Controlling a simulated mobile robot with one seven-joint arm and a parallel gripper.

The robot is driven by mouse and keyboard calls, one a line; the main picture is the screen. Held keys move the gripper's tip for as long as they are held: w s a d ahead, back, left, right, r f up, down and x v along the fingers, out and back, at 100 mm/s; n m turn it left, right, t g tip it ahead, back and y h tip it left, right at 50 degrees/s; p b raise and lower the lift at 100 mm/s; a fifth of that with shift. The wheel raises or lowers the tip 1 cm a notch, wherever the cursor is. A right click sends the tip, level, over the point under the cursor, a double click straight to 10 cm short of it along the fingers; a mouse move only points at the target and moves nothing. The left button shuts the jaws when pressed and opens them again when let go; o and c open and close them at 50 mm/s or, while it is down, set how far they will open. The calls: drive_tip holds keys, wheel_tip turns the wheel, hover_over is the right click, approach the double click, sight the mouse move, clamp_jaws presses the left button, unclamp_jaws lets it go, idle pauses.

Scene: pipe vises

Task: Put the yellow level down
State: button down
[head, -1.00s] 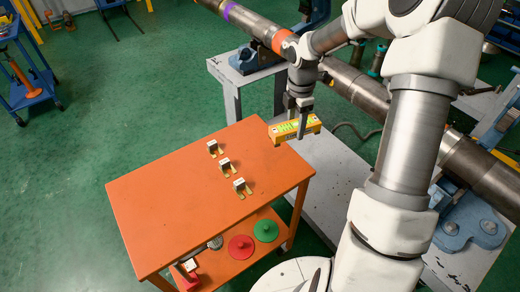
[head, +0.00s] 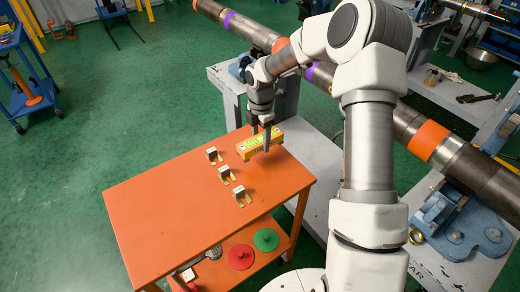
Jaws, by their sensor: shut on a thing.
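The yellow level (head: 258,144) is a short yellow block with pale green vials on its top. It is over the far right corner of the orange cart top (head: 160,213). My gripper (head: 260,143) points down from above and is shut on the level. I cannot tell whether the level touches the cart top or hangs a little above it. The gripper fingers hide part of the level's top.
The cart's left half is clear. A long steel pipe (head: 405,125) on blue vises runs behind. Red (head: 241,256) and green discs (head: 266,239) lie on the lower shelf.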

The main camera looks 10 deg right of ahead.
drive_tip(key=shift+w+a+f+b, duration=0.1)
drive_tip(key=shift+f+b, duration=0.2)
drive_tip(key=shift+f, duration=1.7)
drive_tip(key=shift+f, duration=0.2)
drive_tip(key=shift+c, duration=0.9)
unclamp_jaws()
drive_tip(key=shift+r, duration=0.1)
